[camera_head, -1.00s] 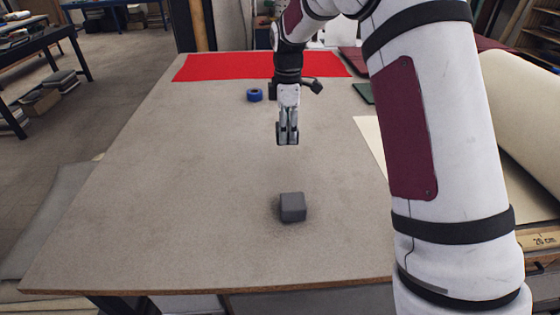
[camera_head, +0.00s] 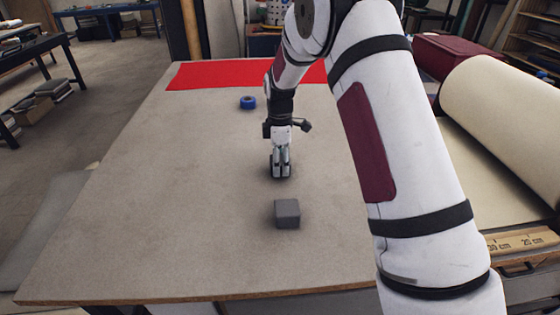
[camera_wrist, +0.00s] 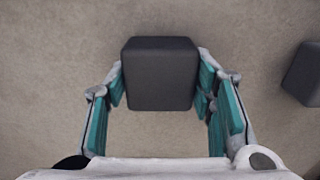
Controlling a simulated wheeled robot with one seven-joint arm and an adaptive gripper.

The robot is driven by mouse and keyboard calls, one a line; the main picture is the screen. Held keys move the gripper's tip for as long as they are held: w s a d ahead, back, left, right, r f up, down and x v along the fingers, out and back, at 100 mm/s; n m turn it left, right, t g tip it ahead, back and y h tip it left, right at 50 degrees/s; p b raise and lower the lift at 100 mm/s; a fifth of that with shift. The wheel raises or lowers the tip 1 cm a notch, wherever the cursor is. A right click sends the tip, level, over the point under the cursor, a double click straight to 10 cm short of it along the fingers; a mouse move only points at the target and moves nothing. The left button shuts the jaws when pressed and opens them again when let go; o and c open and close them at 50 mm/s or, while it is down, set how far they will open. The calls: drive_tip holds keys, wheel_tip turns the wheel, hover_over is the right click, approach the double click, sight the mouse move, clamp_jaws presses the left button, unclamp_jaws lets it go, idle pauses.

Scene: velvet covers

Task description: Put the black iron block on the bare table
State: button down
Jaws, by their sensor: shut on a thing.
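My gripper (camera_head: 280,172) points down over the middle of the bare table (camera_head: 170,210). Its fingers are closed on the sides of a dark block, the black iron block (camera_wrist: 160,73), which sits between the teal pads in the wrist view. In the head view the fingers mostly hide this block, and I cannot tell whether it touches the table. A second dark grey block (camera_head: 287,214) rests on the table, nearer the front edge and apart from the gripper. It also shows at the right edge of the wrist view (camera_wrist: 303,75).
A red cloth (camera_head: 215,75) covers the table's far end. A blue ring (camera_head: 247,102) lies just before it. A large cream roll (camera_head: 505,115) and a ruler (camera_head: 525,239) are at the right. The table's left half is clear.

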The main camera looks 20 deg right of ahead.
drive_tip(key=c, duration=0.7)
unclamp_jaws()
drive_tip(key=shift+f, duration=0.15)
